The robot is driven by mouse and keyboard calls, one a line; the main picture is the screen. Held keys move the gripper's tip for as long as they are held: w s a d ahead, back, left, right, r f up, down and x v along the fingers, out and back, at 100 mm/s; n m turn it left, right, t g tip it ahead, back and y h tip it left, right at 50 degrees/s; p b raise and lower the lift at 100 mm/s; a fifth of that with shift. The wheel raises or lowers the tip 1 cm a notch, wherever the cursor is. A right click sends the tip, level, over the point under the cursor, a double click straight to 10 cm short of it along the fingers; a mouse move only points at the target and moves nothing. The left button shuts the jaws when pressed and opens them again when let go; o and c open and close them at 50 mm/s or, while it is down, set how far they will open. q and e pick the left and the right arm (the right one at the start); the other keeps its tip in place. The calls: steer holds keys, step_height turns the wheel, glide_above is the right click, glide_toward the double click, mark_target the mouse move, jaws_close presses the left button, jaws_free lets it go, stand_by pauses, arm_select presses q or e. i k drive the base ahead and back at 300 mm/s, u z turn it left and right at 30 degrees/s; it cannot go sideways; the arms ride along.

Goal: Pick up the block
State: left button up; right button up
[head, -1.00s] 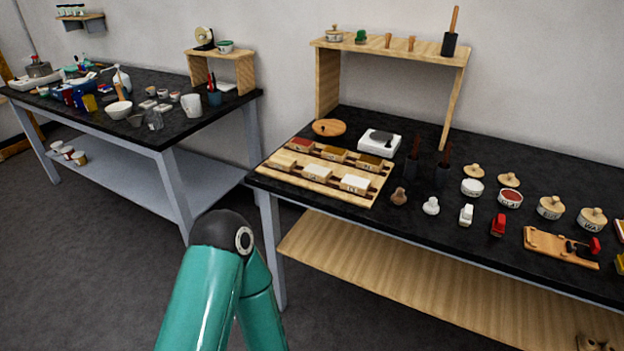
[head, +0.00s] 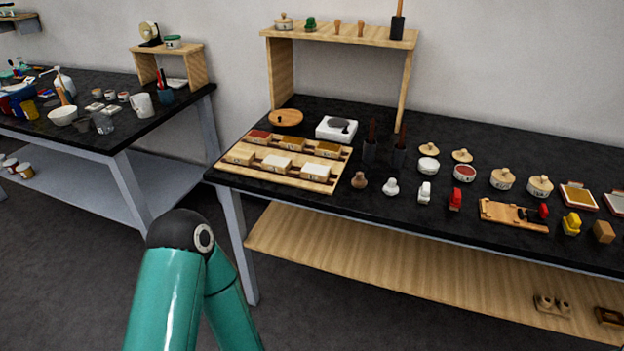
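Several labelled blocks lie on a wooden slatted tray (head: 221,166) on the black bench. The front row has pale blocks, including a left one (head: 242,157), a middle one (head: 278,164) and a right one (head: 315,172). The back row has a red-topped block (head: 260,136), an ochre-topped block (head: 291,142) and a brown-topped block (head: 327,149). A plain tan wooden block (head: 603,232) stands near the bench's front edge at far right. I cannot tell which block is meant. Neither gripper shows; only a teal arm link of mine is in view.
The black bench (head: 480,145) holds a white scale (head: 337,127), jars, small stamps and a wooden stand (head: 482,213). A raised shelf (head: 340,36) stands at the back. A second cluttered table (head: 165,137) is at left, with a floor gap between.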

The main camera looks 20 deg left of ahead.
mark_target(309, 170)
steer(key=k, duration=1.3)
steer(key=u, duration=0.35)
steer(key=i, duration=0.65)
steer(key=u, duration=0.9)
steer(key=i, duration=2.1)
steer(key=z, duration=0.65)
steer(key=k, duration=0.8)
steer(key=z, duration=0.05)
